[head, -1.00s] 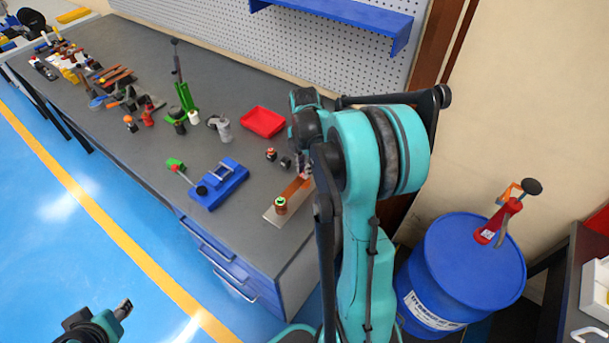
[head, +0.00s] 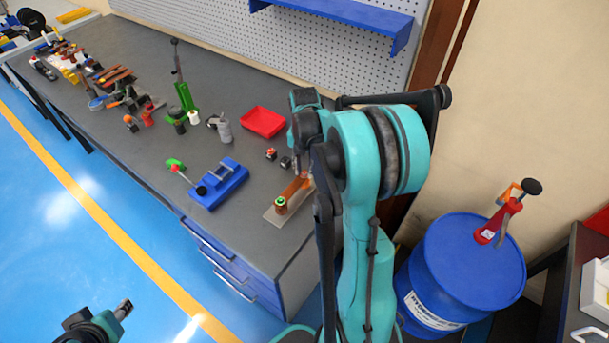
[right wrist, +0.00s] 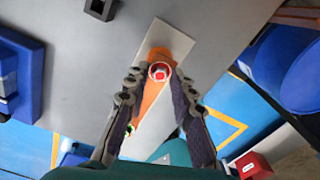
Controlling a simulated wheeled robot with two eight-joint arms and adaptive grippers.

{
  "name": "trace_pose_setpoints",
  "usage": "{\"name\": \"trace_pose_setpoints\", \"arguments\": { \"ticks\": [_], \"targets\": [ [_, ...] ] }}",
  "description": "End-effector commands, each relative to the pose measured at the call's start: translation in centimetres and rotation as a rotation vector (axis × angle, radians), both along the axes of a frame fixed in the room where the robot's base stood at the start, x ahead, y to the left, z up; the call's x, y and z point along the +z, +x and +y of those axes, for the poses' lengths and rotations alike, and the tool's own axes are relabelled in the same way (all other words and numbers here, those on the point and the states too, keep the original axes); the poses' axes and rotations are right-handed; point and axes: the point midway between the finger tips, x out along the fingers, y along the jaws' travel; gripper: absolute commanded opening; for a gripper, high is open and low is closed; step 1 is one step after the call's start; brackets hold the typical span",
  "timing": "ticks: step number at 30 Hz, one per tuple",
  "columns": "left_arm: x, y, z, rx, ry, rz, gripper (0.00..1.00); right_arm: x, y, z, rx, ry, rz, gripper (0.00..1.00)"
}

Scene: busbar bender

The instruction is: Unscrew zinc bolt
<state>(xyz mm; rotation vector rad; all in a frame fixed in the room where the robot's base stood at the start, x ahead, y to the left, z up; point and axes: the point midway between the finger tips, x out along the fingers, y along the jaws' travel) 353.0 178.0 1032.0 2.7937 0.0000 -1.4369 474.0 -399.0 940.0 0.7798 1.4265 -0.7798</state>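An orange bar (head: 293,191) lies on a pale plate (head: 271,215) near the bench's right end. In the right wrist view, a silver bolt head inside a red and white ring (right wrist: 160,71) sits on the orange bar (right wrist: 158,95) over the pale plate (right wrist: 175,40). My right gripper (right wrist: 159,76) is open, with its fingertips on either side of the ring and no clear contact. A green-topped piece (head: 281,201) stands at the bar's near end; in the wrist view my finger partly hides it. My left gripper (head: 123,308) is low at the left, away from the bench.
A blue vise-like tool (head: 218,187), a red tray (head: 263,122) and two small dark blocks (head: 285,162) are near the plate. Several tools crowd the bench's far left. A blue drum (head: 465,270) stands right of my arm.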

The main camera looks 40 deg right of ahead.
Motion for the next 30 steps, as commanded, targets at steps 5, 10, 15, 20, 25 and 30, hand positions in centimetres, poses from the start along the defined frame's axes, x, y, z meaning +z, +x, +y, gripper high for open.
{"name": "trace_pose_setpoints", "arguments": {
  "ticks": [5,10,15,20,25,30],
  "targets": [
    [-0.01,0.0,0.0,0.0,0.0,0.0,0.4,0.0,0.0,0.0,-0.097,0.0,0.0,0.24],
    [-0.03,0.0,0.0,0.0,0.0,0.0,0.4,-0.01,0.01,0.01,-0.36,0.0,0.0,0.24],
    [-0.04,0.0,0.0,0.0,0.0,0.0,0.4,0.0,0.0,0.01,-0.497,0.0,0.0,0.24],
    [-0.04,0.0,0.0,0.0,0.0,0.0,0.4,0.0,0.0,0.01,-0.504,0.0,0.0,0.24],
    [-0.04,0.0,0.0,0.0,0.0,0.0,0.4,0.0,0.0,0.01,-0.534,0.0,0.0,0.24],
    [-0.05,0.0,0.0,0.0,0.0,0.0,0.4,-0.01,0.02,0.01,-0.773,0.0,0.0,0.24]
  ]
}}
